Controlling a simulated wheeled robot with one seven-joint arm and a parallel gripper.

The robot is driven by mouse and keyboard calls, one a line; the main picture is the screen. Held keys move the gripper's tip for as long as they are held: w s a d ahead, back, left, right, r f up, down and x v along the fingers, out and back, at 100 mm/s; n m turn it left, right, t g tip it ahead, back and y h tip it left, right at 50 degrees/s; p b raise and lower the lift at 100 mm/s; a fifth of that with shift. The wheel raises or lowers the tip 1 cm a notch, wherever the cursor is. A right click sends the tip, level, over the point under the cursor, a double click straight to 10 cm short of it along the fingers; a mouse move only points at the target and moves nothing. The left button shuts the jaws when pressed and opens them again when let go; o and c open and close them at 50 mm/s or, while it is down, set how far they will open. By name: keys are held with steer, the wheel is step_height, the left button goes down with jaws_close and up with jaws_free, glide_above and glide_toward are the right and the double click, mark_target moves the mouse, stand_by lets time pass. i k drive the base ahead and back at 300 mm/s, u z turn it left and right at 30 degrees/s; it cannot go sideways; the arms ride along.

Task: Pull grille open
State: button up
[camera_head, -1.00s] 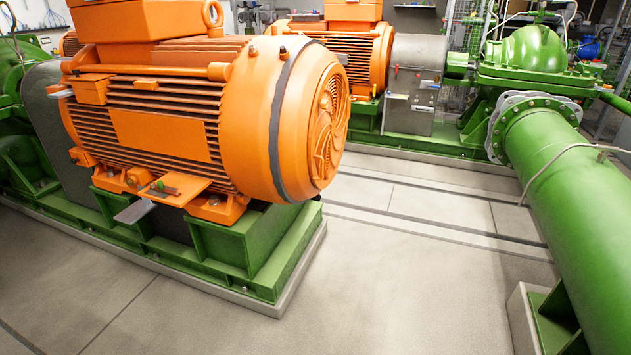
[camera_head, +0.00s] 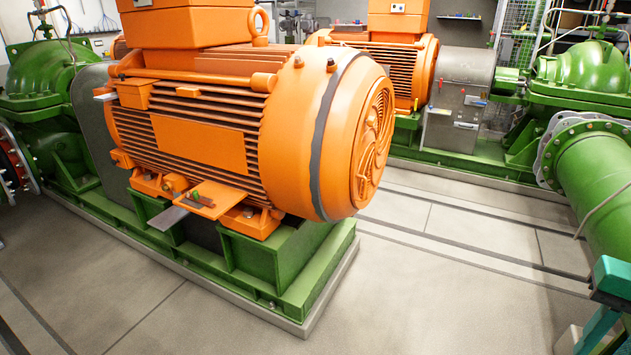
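A large orange motor (camera_head: 200,143) stands on a green base in the middle left. Its right end has a round cover with a curved slotted grille (camera_head: 376,135), seen at a slant; no gap shows around it. Tall wire mesh panels (camera_head: 524,30) also stand at the back right. I cannot tell which of these is the task's grille. My gripper is not in view. A teal part with a dark piece (camera_head: 612,280) is cut off by the lower right edge, well apart from the motor; I cannot tell whether it belongs to my arm.
A second orange motor (camera_head: 400,62) and a grey metal box (camera_head: 455,100) stand behind. A thick green pipe (camera_head: 598,180) bounds the right side. The motor's concrete plinth (camera_head: 330,295) edges the floor. The pale floor (camera_head: 450,310) in front and right is clear.

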mark_target(372, 149)
steer(key=z, duration=0.05)
steer(key=i, duration=1.4)
steer(key=z, duration=0.55)
